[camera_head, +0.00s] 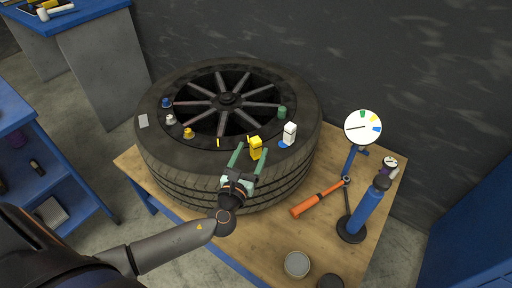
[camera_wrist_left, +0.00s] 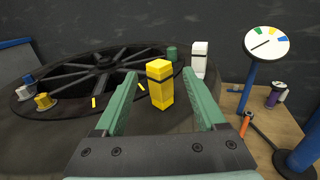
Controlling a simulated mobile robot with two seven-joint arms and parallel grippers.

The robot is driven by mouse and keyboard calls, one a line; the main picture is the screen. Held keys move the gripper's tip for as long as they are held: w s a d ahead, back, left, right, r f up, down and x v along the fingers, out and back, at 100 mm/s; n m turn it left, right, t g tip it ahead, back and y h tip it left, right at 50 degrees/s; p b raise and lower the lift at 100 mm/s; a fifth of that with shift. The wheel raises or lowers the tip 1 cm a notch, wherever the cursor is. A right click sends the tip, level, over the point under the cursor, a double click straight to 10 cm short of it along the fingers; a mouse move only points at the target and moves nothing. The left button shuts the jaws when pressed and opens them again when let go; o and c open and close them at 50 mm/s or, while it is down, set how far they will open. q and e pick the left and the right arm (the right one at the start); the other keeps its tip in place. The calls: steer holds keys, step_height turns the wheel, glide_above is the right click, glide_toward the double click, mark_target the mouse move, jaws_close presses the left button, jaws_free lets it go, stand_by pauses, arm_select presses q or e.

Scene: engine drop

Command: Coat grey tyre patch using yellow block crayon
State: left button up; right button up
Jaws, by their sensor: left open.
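A small light grey patch (camera_head: 143,121) lies on the tyre's left sidewall. My right gripper is not in view.
A white block (camera_head: 290,130) stands by a blue patch (camera_head: 283,144). A short yellow mark (camera_head: 218,142), a green cap (camera_head: 282,112) and several other caps are on the tyre.

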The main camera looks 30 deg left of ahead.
mark_target(254, 145)
arm_select(q)
steer(key=w, duration=0.2)
steer(key=w+a, duration=0.1)
steer(key=w, duration=0.1)
steer(key=shift+w, duration=0.35)
jaws_close()
